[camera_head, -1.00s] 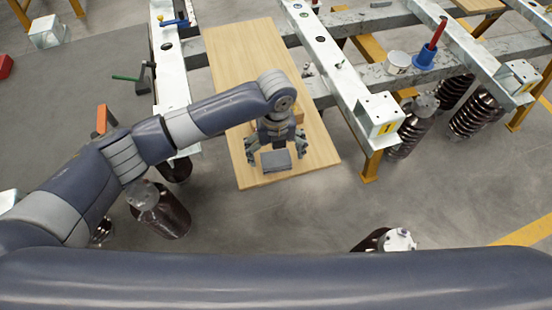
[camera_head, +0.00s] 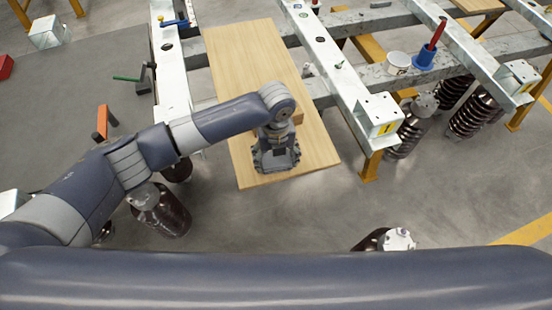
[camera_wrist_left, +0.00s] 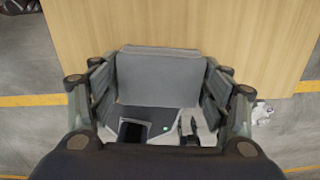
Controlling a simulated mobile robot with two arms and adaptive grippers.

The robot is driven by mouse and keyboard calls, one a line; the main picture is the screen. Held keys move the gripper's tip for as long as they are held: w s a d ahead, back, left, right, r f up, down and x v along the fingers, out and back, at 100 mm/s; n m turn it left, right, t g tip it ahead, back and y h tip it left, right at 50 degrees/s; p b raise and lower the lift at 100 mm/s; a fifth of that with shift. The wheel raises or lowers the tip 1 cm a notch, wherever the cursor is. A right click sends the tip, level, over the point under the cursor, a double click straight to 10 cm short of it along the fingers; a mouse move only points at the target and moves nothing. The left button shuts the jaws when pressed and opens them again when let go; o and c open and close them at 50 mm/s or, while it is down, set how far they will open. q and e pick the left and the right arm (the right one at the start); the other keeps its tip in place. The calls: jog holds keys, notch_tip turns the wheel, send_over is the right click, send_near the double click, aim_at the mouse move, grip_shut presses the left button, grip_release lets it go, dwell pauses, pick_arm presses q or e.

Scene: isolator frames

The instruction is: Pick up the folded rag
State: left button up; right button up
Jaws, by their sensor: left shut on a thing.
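The folded rag is a grey, flat, rectangular bundle. It shows best in the left wrist view (camera_wrist_left: 158,76), between the two fingers over the wooden board. In the head view the rag is mostly hidden by my left gripper (camera_head: 276,160), which is down at the near end of the wooden board (camera_head: 245,50). My left gripper (camera_wrist_left: 160,85) is shut on the rag, with a finger against each of its sides. I cannot tell whether the rag still touches the board. My right gripper is not in view.
The board lies across a steel frame with white beams (camera_head: 335,70). A white cup (camera_head: 397,63) and a blue holder with a red tool (camera_head: 426,56) stand on the frame to the right. An orange-handled tool (camera_head: 102,122) lies at left. Dark ribbed insulators (camera_head: 476,110) stand below.

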aim_at(273, 161)
pick_arm(q)
jog(key=shift+r, duration=0.1)
jog(key=shift+r, duration=0.25)
jog(key=r, duration=0.2)
jog(key=shift+s+a+r+b, duration=0.3)
jog(key=shift+a+r+b, duration=0.05)
jog(key=shift+b, duration=0.05)
jog(key=s+a+r+b, duration=0.1)
jog(key=s+a, duration=0.9)
jog(key=shift+s+a+r, duration=0.3)
jog(key=shift+s, duration=0.1)
jog(key=o, duration=0.3)
jog(key=shift+c, duration=1.4)
